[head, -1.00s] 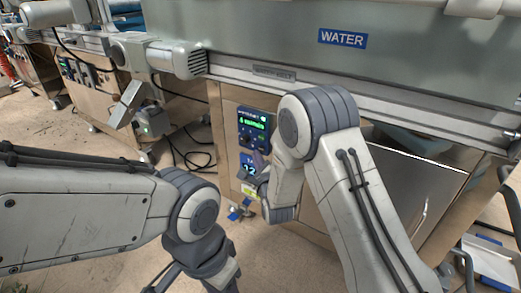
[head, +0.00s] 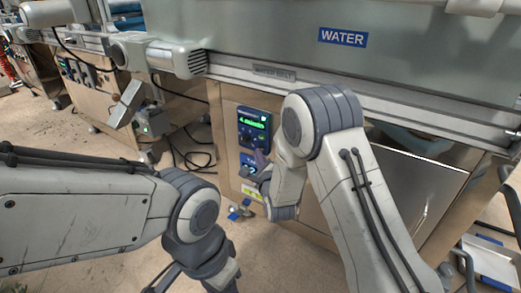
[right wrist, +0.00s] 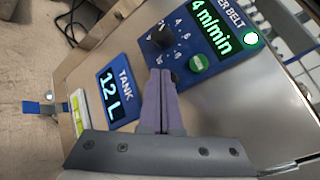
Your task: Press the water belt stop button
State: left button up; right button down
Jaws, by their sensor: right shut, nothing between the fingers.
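The water belt panel (head: 254,126) is a blue plate on the machine's steel front, its green display lit. In the right wrist view the display (right wrist: 213,27) reads 4 m/min. A black knob (right wrist: 162,36) with numbers around it and a green button (right wrist: 199,63) sit below the display. A small dark round shape, perhaps the stop button, is mostly hidden behind my right fingertips. My right gripper (right wrist: 162,75) is shut and empty, its tips over the panel's lower edge; I cannot tell whether they touch. My left gripper is out of view.
A blue tank display (right wrist: 117,94) reading 12 L is beside the right fingers. A white lamp with a green rim (right wrist: 251,38) is lit at the panel's corner. The WATER sign (head: 342,37) is on the tank above. Cables (head: 195,160) lie on the floor at left.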

jog(key=shift+w+d, duration=0.2)
jog(key=shift+w, duration=0.1)
dwell(0.4)
jog(key=shift+s+a, duration=0.1)
jog(key=shift+s, duration=0.05)
dwell(0.3)
jog(key=shift+s+a, duration=0.35)
jog(key=shift+s, duration=0.15)
jog(key=s+a, duration=0.1)
jog(key=s, duration=0.1)
jog(key=s+a+b, duration=0.1)
jog(key=s+a, duration=0.1)
dwell(0.4)
